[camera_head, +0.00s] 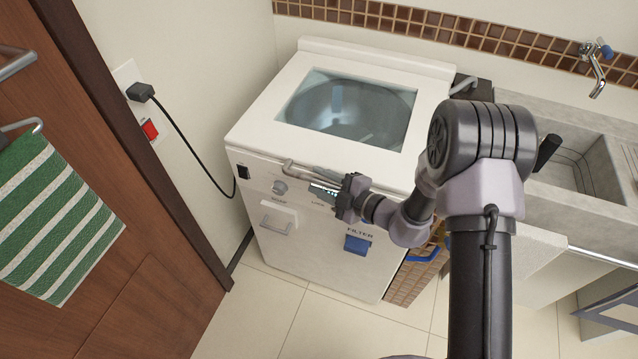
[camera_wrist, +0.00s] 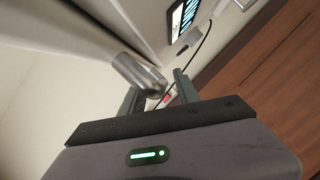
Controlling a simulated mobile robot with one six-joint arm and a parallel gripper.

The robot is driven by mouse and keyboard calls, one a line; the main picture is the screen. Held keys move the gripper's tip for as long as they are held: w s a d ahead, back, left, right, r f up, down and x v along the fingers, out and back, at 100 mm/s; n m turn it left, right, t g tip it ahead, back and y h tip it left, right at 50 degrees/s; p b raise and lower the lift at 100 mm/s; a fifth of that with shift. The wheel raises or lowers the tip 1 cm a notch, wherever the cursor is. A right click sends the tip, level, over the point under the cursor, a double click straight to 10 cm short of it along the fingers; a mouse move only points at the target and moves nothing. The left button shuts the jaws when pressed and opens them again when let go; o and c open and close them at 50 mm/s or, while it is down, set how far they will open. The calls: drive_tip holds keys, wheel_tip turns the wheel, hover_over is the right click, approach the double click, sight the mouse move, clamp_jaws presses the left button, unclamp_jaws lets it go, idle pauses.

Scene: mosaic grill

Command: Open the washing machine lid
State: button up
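The white washing machine (camera_head: 335,225) stands against the wall with its lid (camera_head: 270,108) closed. The lid has a large glass window (camera_head: 350,108). A metal bar handle (camera_head: 300,168) runs along the lid's front edge. My gripper (camera_head: 325,188) is at the front of the machine, close to the handle and just above the front panel. In the wrist view, the two fingers of my gripper (camera_wrist: 157,88) are apart. The rounded metal end of the handle (camera_wrist: 140,75) shows between and in front of them. I cannot tell whether they touch it.
A wooden door (camera_head: 120,200) with a green striped towel (camera_head: 55,225) is on the left. A power cord (camera_head: 190,145) runs from a wall socket to the machine. A stone sink (camera_head: 575,165) with a tap (camera_head: 597,70) is on the right. Tiled floor lies in front.

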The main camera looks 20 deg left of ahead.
drive_tip(key=shift+w+a, duration=0.1)
drive_tip(key=shift+a, duration=0.15)
drive_tip(key=shift+c, duration=0.2)
clamp_jaws()
idle(1.1)
